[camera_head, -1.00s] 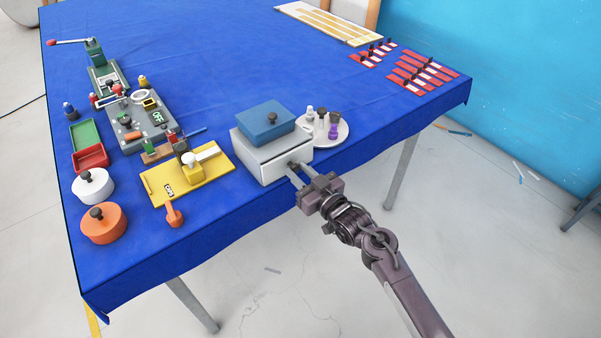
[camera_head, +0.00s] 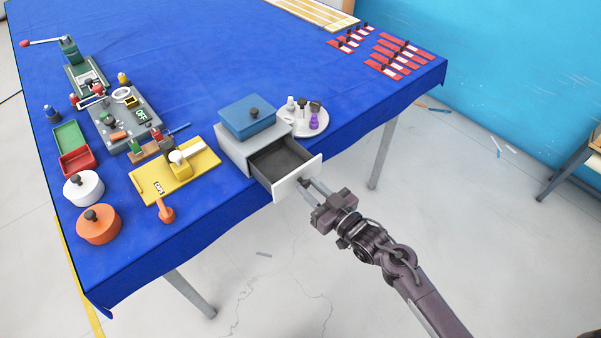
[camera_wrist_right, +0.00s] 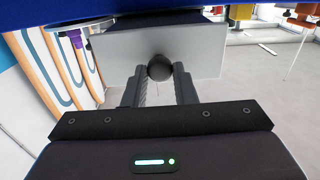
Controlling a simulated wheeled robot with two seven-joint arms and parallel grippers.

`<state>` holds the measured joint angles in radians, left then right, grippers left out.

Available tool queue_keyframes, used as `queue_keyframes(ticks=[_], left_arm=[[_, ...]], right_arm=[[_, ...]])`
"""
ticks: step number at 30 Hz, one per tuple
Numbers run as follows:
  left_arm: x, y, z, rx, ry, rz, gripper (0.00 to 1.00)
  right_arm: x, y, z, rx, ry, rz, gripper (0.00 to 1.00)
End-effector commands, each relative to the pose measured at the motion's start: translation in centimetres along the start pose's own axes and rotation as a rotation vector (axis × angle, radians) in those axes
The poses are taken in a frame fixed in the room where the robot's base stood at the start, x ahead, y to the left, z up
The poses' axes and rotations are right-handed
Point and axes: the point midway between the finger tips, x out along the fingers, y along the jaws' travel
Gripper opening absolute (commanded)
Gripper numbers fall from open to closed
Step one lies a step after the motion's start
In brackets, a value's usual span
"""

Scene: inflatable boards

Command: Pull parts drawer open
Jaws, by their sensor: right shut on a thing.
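The parts drawer (camera_head: 297,180) is a white-fronted drawer with a dark grey inside, pulled well out of its light grey cabinet (camera_head: 236,151). Its inside looks empty in the head view. My right gripper (camera_head: 308,184) is at the drawer front, shut on the drawer's knob. In the right wrist view the dark round knob (camera_wrist_right: 159,68) sits between the two fingertips, with the pale drawer front (camera_wrist_right: 200,48) behind it. My left gripper is in neither view.
A blue lidded box (camera_head: 247,117) stands on the cabinet. A round white tray with small bottles (camera_head: 312,122) is close on its right. A yellow board (camera_head: 176,176) lies to the left. Open floor is in front of the table edge.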

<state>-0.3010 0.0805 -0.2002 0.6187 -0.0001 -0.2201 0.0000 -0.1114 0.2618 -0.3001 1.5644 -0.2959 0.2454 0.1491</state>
Motion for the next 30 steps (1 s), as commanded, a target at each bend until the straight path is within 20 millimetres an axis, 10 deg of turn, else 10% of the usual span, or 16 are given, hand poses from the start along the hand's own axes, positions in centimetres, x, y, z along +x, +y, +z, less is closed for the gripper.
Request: queue_keyframes(ticks=[8,9,13,23,30], left_arm=[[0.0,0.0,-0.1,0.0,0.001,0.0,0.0],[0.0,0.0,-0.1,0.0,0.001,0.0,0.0],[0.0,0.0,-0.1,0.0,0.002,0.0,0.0],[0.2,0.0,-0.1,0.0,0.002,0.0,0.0],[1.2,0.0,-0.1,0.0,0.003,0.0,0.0]], right_arm=[[0.0,0.0,0.0,0.0,0.001,0.0,0.0],[0.0,0.0,0.0,0.0,0.001,0.0,0.29],[0.0,0.0,0.0,0.0,0.002,0.0,0.45],[-0.4,0.0,0.1,0.0,0.001,0.0,0.45],[-4.1,0.0,0.4,-0.001,-0.001,0.0,0.45]])
